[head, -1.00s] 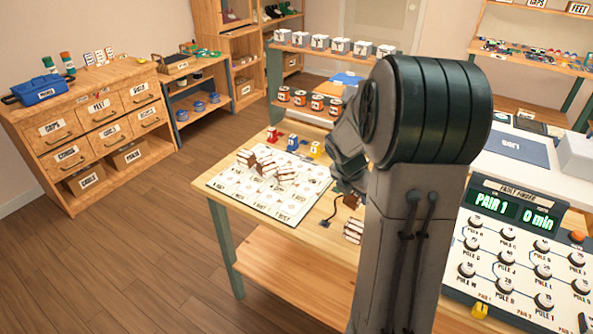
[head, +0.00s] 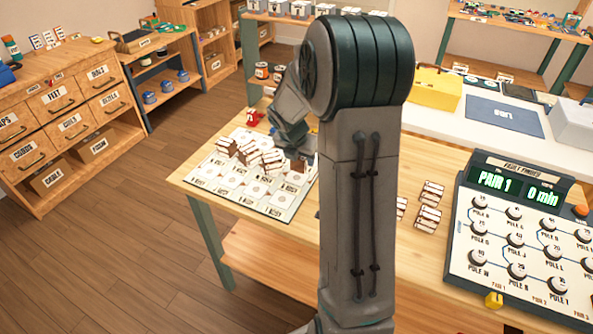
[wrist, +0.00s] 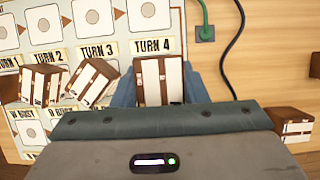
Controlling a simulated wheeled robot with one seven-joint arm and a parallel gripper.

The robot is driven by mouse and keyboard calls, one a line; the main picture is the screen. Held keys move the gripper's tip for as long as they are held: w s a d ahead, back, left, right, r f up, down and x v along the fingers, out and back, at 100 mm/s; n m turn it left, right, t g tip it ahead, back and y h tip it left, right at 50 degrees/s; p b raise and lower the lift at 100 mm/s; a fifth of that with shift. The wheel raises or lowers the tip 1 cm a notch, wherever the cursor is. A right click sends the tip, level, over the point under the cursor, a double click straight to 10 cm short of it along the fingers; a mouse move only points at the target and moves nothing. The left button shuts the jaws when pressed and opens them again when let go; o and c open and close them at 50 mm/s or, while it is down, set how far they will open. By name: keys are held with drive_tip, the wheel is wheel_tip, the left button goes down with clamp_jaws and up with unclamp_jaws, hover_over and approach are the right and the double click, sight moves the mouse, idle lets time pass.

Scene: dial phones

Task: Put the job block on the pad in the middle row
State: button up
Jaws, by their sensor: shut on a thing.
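My gripper (wrist: 158,92) is shut on a brown-and-white block (wrist: 158,80), just below the "TURN 4" label of the white board (wrist: 100,115). I cannot tell whether the block touches the board. The board also shows in the head view (head: 238,186), where my arm hides most of the gripper. Other similar blocks, one tilted (wrist: 92,80) and one beside it (wrist: 40,82), are on the board to the left, under "TURN 3" and "TURN 2". Round-marked pads (wrist: 92,18) show above the labels. Which pad lies under the held block is hidden.
A loose block (wrist: 295,125) lies on the table right of the board, and stacked blocks (head: 430,205) stand farther right in the head view. A green cable plug (wrist: 205,33) and a dark cable lie beside the board. The Fault Finder panel (head: 515,235) occupies the table's right.

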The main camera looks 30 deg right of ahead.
sight(297, 178)
drive_tip(key=shift+w+a+f, duration=0.4)
drive_tip(key=shift+f+b, duration=0.4)
drive_tip(key=shift+f, duration=1.5)
drive_tip(key=shift+f, duration=0.2)
drive_tip(key=o, duration=1)
drive_tip(key=shift+r, duration=0.15)
